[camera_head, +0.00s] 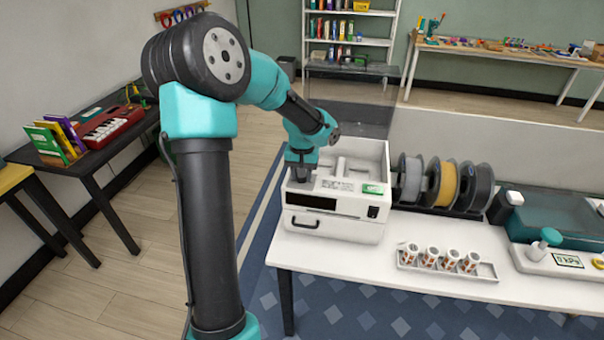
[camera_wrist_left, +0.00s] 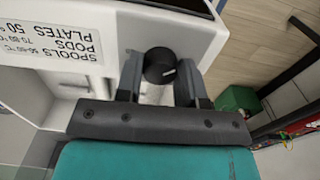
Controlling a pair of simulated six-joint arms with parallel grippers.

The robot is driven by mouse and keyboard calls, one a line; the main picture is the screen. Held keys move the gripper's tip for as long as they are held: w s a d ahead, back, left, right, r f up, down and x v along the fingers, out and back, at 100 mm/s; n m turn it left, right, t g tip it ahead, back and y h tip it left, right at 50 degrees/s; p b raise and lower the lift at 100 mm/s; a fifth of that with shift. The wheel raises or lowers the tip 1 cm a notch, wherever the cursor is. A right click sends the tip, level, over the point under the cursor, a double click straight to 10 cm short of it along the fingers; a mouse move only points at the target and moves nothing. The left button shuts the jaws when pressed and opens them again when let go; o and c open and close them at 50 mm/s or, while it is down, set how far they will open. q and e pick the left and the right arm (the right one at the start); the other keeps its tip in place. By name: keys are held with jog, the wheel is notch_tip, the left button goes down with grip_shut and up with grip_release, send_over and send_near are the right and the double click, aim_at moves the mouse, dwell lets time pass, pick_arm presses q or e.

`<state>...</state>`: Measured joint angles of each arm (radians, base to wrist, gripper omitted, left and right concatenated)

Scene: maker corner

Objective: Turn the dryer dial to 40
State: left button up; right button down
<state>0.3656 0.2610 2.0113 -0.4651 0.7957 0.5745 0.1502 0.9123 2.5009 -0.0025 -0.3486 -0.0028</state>
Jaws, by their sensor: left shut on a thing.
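The white dryer (camera_head: 335,228) stands at the left end of the white table, with its clear lid (camera_head: 352,105) raised. My left gripper (camera_head: 302,178) points down at the left side of the dryer's top panel and hides the dial in the head view. In the left wrist view the black round dial (camera_wrist_left: 158,66) sits between the two fingers of my left gripper (camera_wrist_left: 160,78), which is shut on it. A short white mark on the dial points to the right in that picture. The printed label (camera_wrist_left: 50,45) lists spools, pods and plates with temperatures. My right gripper is not in view.
Filament spools (camera_head: 440,184) stand right of the dryer. A tray (camera_head: 448,272) with several small printed cylinders lies in front of them. A teal-and-white device (camera_head: 560,262) is at the right. A small green display (camera_head: 373,189) is on the dryer's top.

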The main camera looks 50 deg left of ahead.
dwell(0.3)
pick_arm(q)
jog(key=o, duration=0.9)
jog(key=shift+r, duration=0.1)
notch_tip(320, 180, up, 17)
jog(key=shift+r, duration=0.15)
dwell(0.4)
